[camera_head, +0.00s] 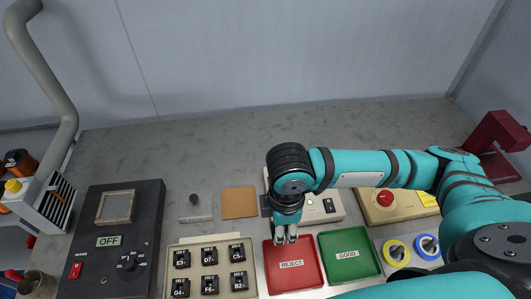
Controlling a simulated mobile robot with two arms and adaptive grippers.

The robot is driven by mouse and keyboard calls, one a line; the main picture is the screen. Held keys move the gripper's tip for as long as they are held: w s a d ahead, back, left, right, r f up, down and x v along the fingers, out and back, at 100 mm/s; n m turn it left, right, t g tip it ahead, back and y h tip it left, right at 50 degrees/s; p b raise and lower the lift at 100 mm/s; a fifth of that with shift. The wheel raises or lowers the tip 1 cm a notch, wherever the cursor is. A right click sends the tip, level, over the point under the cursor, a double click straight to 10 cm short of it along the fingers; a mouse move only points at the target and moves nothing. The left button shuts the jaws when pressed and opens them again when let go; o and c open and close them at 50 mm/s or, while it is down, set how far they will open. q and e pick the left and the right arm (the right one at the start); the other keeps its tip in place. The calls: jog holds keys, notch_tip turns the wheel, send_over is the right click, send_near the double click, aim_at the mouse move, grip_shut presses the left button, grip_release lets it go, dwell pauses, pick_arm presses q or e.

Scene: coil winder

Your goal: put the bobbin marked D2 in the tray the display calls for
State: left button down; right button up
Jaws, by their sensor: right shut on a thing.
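My right gripper (286,239) points down over the far part of the red tray labelled REJECT (292,279). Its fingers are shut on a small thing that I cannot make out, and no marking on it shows. The green tray labelled GOOD (364,277) is just to the right and looks empty. A beige holder (209,242) on the left carries several dark bobbins with white labels, such as one reading D7 (209,256). I cannot read D2 on any of them. The display is not clearly seen; a pale device (334,211) is partly hidden behind my right arm. My left gripper is not in view.
A brown pad (239,202) lies behind the holder. A red button box (385,198), blue and yellow round parts (398,252) and a dark red stand (500,132) are right.

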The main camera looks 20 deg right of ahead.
jog(key=shift+w+d+r+m, duration=0.25)
jog(key=shift+w+r+m, duration=0.15)
jog(key=shift+m, duration=0.4)
jog(key=w+d+r+m, duration=0.2)
jog(key=r+m, duration=0.5)
jog(key=m, duration=0.6)
jog(key=shift+w+d+r+m, duration=0.3)
jog(key=shift+w+d, duration=0.1)
jog(key=shift+w, duration=0.5)
